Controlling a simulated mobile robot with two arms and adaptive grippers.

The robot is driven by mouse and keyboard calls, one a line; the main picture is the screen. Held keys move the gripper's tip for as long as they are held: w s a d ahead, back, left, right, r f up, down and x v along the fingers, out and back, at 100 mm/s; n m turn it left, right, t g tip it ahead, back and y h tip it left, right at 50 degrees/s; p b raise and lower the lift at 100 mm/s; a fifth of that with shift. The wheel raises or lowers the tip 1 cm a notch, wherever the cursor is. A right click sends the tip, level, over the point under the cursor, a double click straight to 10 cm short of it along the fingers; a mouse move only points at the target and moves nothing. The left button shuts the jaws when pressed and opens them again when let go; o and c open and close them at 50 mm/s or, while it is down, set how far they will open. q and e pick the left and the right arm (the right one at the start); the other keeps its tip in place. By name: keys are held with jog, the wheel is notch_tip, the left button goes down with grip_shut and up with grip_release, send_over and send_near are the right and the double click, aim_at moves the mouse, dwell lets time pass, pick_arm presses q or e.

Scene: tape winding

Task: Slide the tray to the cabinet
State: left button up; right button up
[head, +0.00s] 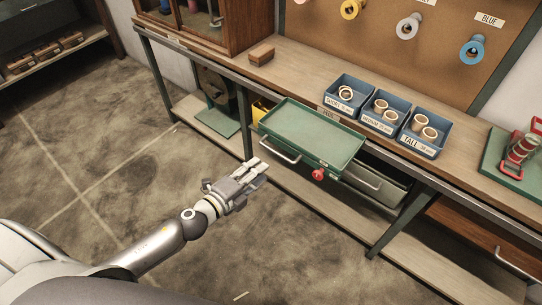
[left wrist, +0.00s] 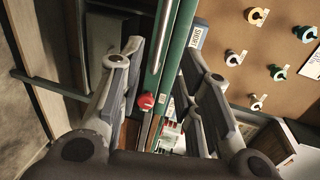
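The green tray (head: 312,132) sits at the bench's front edge and overhangs it. It has a metal bar handle (head: 280,151) at its left front and a red knob (head: 318,174) below its front edge. My left gripper (head: 262,171) is open and empty, in front of and below the tray's left front, apart from it. In the left wrist view the tray's green edge (left wrist: 178,48) and the red knob (left wrist: 146,102) show beyond and between the spread fingers (left wrist: 160,62). The wooden cabinet (head: 236,22) with glass doors stands on the bench at upper left. My right gripper is out of view.
Blue bins of tape rolls (head: 383,116) stand right of the tray. A small brown block (head: 262,54) lies between tray and cabinet on otherwise bare bench top (head: 290,62). A red dispenser on a green mat (head: 505,165) is at the far right. The floor at left is clear.

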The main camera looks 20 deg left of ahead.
aim_at(278, 153)
pick_arm(q)
jog(key=x, duration=1.1)
jog(key=shift+p, duration=0.3)
jog(key=shift+s+a, duration=0.1)
grip_shut()
